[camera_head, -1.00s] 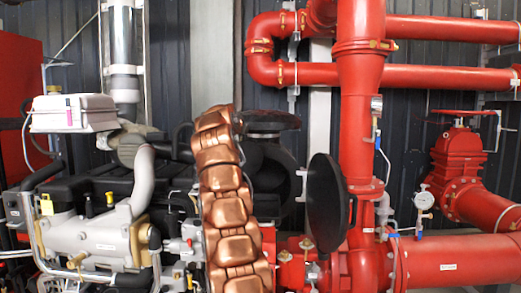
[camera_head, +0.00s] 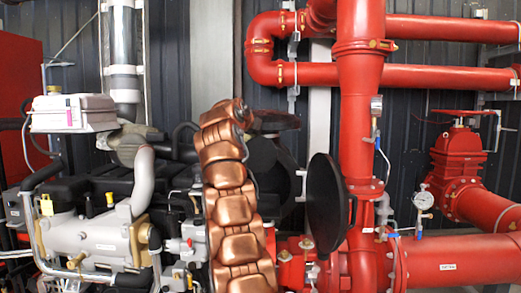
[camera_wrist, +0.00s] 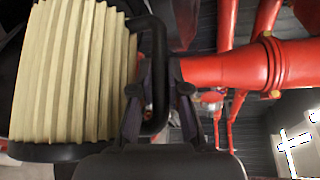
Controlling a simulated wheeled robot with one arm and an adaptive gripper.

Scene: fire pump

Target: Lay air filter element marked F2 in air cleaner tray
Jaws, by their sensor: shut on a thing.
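A pleated cream air filter element (camera_wrist: 75,75) with a black end cap fills the left of the wrist view. A black loop handle (camera_wrist: 160,45) stands out from its right side. My gripper (camera_wrist: 160,90) is shut on this handle, with one finger on each side of it. No F2 marking shows on the visible side of the element. In the head view my gripper and the element are hidden behind my copper-coloured arm. I cannot make out the air cleaner tray for certain in either view.
A grey engine (camera_head: 95,240) with a white box (camera_head: 73,113) above it stands at the left. Red pipes (camera_head: 362,110), a black disc (camera_head: 327,205) and a red valve (camera_head: 460,150) fill the right. My arm rises close to the engine and the disc.

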